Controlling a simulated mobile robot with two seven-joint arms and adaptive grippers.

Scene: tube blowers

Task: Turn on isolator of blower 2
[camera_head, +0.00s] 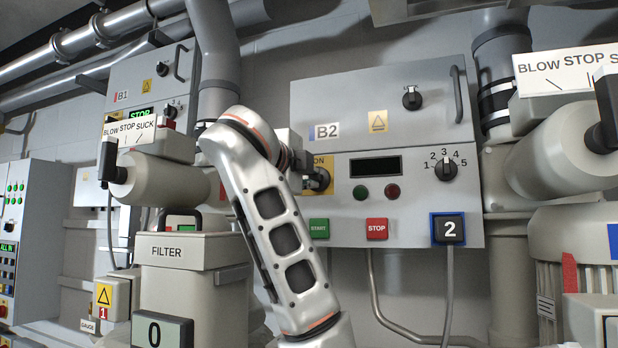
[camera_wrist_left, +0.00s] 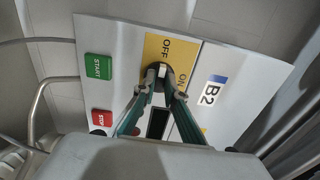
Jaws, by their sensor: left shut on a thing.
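The blower 2 control box (camera_head: 430,222) carries the label B2 (camera_head: 326,132). At its left side is the isolator, a dark rotary knob on a yellow plate (camera_head: 321,161), mostly hidden by my arm. My left gripper (camera_head: 316,180) is at the knob. In the left wrist view the yellow plate (camera_wrist_left: 172,47) reads OFF and ON, and my left gripper (camera_wrist_left: 161,78) is shut on the isolator knob between these words. The knob's exact angle is hard to tell. My right gripper is not in view.
On the B2 box are a green START button (camera_head: 319,228), a red STOP button (camera_head: 377,228), a dark display (camera_head: 376,167) and a numbered dial (camera_head: 446,169). The blower 1 box (camera_head: 150,85) and a filter housing (camera_head: 180,265) stand left. Large machinery (camera_head: 570,155) stands right.

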